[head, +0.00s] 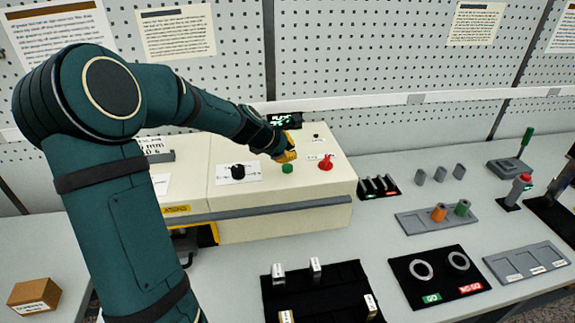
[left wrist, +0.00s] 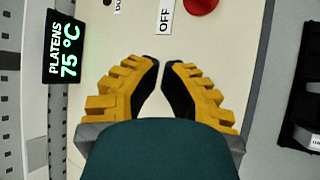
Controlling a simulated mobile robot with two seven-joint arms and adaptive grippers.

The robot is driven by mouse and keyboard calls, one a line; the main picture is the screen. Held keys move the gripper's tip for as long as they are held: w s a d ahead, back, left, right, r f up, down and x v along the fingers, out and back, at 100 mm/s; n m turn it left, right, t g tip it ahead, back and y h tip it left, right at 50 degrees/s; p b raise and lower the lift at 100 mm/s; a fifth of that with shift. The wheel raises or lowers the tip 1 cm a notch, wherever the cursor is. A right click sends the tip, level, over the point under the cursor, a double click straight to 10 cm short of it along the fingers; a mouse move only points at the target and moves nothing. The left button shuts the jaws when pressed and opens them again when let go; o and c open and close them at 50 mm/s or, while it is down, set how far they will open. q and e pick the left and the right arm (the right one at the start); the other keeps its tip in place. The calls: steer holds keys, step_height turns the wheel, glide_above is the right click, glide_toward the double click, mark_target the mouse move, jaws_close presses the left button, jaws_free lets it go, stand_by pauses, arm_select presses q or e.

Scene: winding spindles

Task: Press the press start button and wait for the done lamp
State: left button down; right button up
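The press is a cream housing (head: 285,192) with a sloping control panel. A green button (head: 288,168) sits on it, unpressed as far as I can tell, beside a red knob (head: 326,162). A small dark lamp (head: 316,136) near the panel's top looks unlit; its label is unreadable. My left gripper (head: 286,156) is over the panel, just behind the green button in the head view, apart from it. In the left wrist view its yellow fingers (left wrist: 161,62) nearly meet at the tips and hold nothing. The green button is hidden there. My right gripper is out of view.
The display (left wrist: 65,47) reads "PLATENS 75 °C". A black knob (head: 238,171) is left on the panel. Right of the press are a grey tray (head: 412,222) with coloured spools, and a black tray (head: 410,270) with two rings. A cardboard box (head: 35,297) lies at left.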

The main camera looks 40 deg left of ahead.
mark_target(288, 164)
arm_select(q)
steer(key=shift+r+p, duration=1.9)
steer(key=shift+r, duration=0.45)
steer(key=shift+f, duration=0.1)
steer(key=shift+s, duration=0.1)
